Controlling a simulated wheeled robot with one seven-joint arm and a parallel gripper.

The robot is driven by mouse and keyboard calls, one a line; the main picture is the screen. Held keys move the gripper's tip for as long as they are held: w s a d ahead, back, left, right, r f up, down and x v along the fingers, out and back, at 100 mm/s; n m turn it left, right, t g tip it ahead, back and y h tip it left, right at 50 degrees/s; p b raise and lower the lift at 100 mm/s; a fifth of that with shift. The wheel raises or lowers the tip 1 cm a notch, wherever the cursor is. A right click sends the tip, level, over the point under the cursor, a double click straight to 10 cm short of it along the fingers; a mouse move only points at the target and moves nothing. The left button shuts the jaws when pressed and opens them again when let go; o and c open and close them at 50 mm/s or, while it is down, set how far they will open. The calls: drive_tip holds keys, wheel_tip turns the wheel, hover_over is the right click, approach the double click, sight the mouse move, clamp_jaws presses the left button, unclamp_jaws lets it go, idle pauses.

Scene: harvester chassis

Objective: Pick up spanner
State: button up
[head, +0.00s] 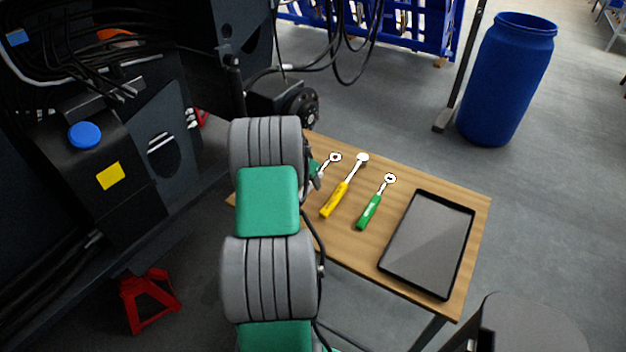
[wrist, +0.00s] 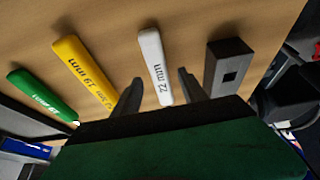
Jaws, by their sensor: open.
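Several spanners lie on the wooden table (head: 350,258). In the head view, a yellow-handled spanner (head: 341,197) and a green-handled spanner (head: 370,210) lie in full sight. A third spanner (head: 335,157) shows only its ring end and shaft beside my arm. The wrist view shows the green handle (wrist: 42,95), the yellow handle marked 19 mm (wrist: 85,75) and a white handle marked 22 mm (wrist: 154,65). My gripper (wrist: 160,77) is open, its fingers on either side of the white handle in the picture. Contact cannot be told. My arm hides my gripper in the head view.
A black tablet (head: 428,243) lies on the table's right part. A dark block-like object (wrist: 227,66) lies right of the white handle in the wrist view. The dark machine (head: 150,120) stands left of the table. A blue barrel (head: 507,80) stands on the floor behind.

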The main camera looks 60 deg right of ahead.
drive_tip(key=shift+d+f, duration=0.25)
drive_tip(key=shift+f, duration=0.25)
drive_tip(key=shift+c, duration=0.3)
clamp_jaws()
drive_tip(key=shift+r, duration=0.1)
idle(0.6)
